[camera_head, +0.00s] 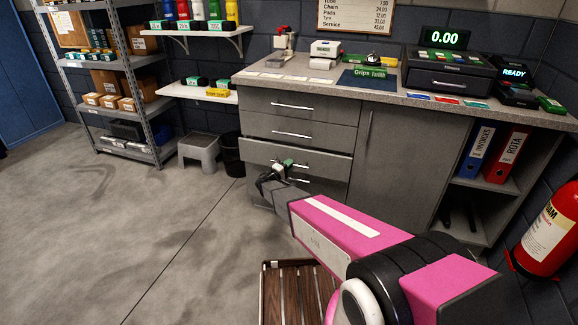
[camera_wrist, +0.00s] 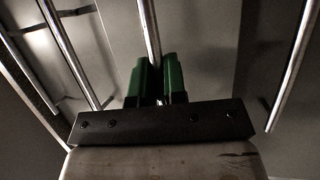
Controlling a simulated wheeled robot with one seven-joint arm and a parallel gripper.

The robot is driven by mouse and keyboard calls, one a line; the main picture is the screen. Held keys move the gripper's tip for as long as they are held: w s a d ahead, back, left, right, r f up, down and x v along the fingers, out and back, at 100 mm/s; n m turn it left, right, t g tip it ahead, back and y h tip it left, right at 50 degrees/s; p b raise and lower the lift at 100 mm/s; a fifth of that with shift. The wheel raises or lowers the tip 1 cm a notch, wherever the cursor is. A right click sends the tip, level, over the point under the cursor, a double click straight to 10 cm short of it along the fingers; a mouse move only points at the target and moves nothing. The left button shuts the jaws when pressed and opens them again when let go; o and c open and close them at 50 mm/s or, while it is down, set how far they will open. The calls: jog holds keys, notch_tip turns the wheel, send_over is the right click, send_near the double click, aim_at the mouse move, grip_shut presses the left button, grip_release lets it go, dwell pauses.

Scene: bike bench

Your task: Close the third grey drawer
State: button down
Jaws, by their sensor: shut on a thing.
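The grey drawer unit (camera_head: 330,105) stands under the counter, with bar handles on its drawer fronts. The third grey drawer (camera_head: 325,164) from the top stands out a little past the drawers above it, so it is partly open. My gripper (camera_head: 283,165) is at the middle of this drawer's front. In the wrist view its green fingers (camera_wrist: 155,82) are shut on a chrome bar handle (camera_wrist: 149,30). The lower drawer front is partly hidden behind my arm.
A grey cupboard door (camera_head: 395,165) is right of the drawers, then shelves with binders (camera_head: 505,155). A black bin (camera_head: 232,154) and a grey step stool (camera_head: 197,152) stand left. A slatted wooden thing (camera_head: 295,295) is below my arm. The left floor is clear.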

jog(key=shift+w+d, duration=0.3)
jog(key=shift+w, duration=0.4)
jog(key=shift+w+d, duration=0.25)
jog(key=shift+w, duration=0.5)
jog(key=shift+w+d, duration=0.3)
jog(key=shift+w, duration=0.4)
jog(key=c, duration=1.2)
grip_release()
jog(key=shift+v, duration=5.35)
